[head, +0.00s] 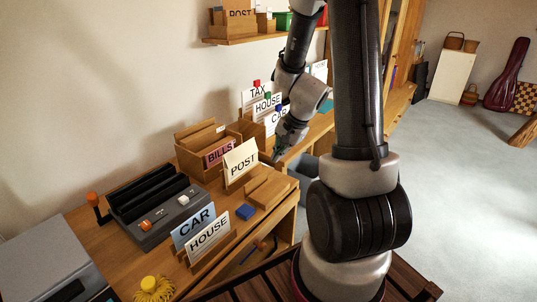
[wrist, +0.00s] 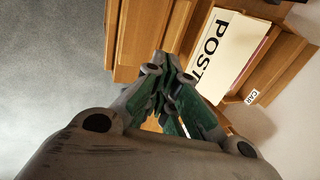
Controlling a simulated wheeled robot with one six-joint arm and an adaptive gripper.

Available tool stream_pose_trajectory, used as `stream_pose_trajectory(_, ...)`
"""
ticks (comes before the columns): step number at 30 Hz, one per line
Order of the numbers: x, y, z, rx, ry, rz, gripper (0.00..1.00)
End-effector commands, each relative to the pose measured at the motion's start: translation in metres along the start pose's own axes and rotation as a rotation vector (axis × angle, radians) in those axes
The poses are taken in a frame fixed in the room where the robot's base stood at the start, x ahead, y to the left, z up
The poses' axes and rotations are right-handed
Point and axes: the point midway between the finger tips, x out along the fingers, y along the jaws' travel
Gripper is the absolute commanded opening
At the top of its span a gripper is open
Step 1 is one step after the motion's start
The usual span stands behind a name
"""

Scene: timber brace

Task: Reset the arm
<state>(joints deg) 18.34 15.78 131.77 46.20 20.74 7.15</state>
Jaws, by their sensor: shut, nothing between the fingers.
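My arm rises at the right of the head view and bends down toward the desk. My gripper (head: 280,150) hangs near the desk's far right part, close to the POST card (head: 240,164) and the wooden sorter box (head: 192,148). In the wrist view the gripper (wrist: 166,72) has its green-padded fingers together with nothing between them. A cream POST card (wrist: 222,50) stands in a wooden holder to the right of the fingers there. Whether the fingertips touch any wood is hard to tell.
The desk (head: 98,246) holds CAR (head: 194,227) and HOUSE (head: 209,236) cards, a black organiser (head: 152,205), a blue block (head: 246,212) and a yellow brush (head: 150,288). A wall shelf (head: 235,40) is above. Open grey floor (head: 460,150) lies right.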

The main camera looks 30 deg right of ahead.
Motion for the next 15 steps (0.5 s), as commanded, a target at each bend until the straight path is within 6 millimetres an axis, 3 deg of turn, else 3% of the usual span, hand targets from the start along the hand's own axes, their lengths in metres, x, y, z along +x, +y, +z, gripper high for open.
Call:
stream_pose_trajectory(10, -0.008, 0.009, 0.003, -0.007, -0.009, 0.002, 0.0)
stream_pose_trajectory(13, -0.009, 0.017, 0.015, -0.062, -0.071, 0.029, 0.0)
stream_pose_trajectory(15, -0.014, 0.033, 0.03, -0.142, -0.145, 0.076, 0.0)
